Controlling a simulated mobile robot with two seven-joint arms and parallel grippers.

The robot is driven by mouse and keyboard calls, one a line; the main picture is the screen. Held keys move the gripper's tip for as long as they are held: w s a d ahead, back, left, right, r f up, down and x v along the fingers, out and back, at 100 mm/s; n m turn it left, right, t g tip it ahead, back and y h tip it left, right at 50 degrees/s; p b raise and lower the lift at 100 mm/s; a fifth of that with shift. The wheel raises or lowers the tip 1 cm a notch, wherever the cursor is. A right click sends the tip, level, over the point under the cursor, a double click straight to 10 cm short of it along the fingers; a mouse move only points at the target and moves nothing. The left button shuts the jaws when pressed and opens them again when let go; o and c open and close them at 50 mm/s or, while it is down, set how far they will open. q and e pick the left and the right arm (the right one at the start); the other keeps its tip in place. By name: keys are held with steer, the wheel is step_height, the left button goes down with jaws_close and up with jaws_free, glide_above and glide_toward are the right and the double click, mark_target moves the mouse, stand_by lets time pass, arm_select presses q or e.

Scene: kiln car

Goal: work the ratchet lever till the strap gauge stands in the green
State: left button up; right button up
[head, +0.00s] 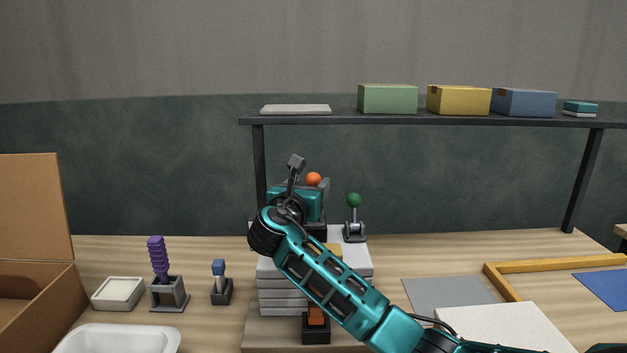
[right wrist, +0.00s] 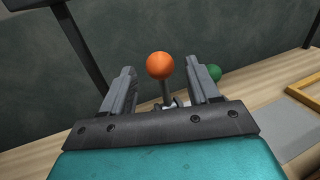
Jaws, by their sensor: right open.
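The orange ball knob (head: 314,179) of the lever stands at the top of the stack, behind my right gripper (head: 308,176). In the right wrist view the orange knob (right wrist: 160,66) and its grey rod stand between the two open, parallel fingers, with a gap on each side. The grey plate stack (head: 285,296) lies below, partly covered by my right arm. A piece of orange strap (head: 316,315) shows at its front above a black block. I cannot make out the gauge. My left gripper is not in view.
A green-knobbed lever (head: 354,200) stands just right of the orange one. A dark shelf (head: 440,121) with boxes runs above and behind. A purple-handled tool (head: 157,260), a small blue-topped tool (head: 219,270) and a white dish (head: 118,292) stand left. A yellow frame (head: 505,280) lies right.

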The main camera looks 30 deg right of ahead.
mark_target(311, 182)
steer(key=shift+x, duration=2.05)
steer(key=shift+c, duration=0.2)
jaws_close()
